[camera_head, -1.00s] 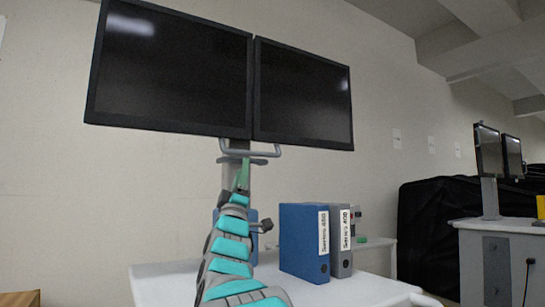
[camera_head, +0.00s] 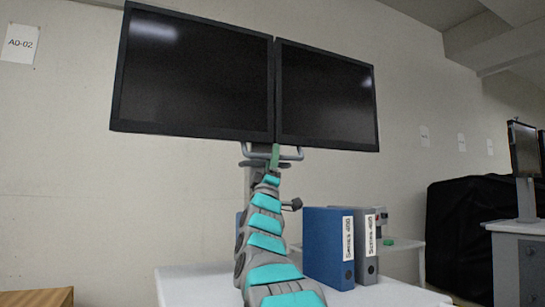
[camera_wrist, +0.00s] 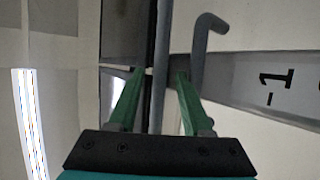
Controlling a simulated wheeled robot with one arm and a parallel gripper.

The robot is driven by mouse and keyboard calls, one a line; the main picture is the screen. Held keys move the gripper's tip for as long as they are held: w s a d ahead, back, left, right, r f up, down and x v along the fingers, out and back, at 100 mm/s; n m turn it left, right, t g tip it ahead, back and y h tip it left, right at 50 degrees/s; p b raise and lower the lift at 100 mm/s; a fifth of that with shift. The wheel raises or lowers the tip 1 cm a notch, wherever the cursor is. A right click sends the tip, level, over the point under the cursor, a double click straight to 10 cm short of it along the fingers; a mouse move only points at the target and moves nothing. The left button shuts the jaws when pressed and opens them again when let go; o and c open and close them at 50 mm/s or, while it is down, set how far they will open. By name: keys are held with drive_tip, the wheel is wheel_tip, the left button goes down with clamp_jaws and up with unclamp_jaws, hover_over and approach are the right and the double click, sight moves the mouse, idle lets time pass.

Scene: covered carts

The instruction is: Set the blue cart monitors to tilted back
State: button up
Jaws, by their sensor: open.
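Two dark monitors, the left one (camera_head: 195,75) and the right one (camera_head: 325,95), hang side by side on a post above a white cart top (camera_head: 195,285). A grey handle bar (camera_head: 291,157) runs under them. My gripper (camera_head: 274,152) is at the bar, below the seam between the monitors. In the wrist view my gripper (camera_wrist: 160,73) is open, with two green fingers. A grey bar (camera_wrist: 160,50) passes between them, apparently not clamped. A hooked grey bar end (camera_wrist: 198,60) is beside the right finger. The monitors' exact tilt is hard to judge.
A blue binder (camera_head: 327,245) and a grey binder (camera_head: 366,240) stand on the cart top, right of my arm. A black covered shape (camera_head: 460,235) and another cart with monitors (camera_head: 524,150) are at the right. A wall sign (camera_head: 19,43) reads A0-02.

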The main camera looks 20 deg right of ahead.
drive_tip(key=shift+w+r, duration=0.15)
clamp_jaws()
idle(0.4)
drive_tip(key=shift+d, duration=0.1)
idle(1.0)
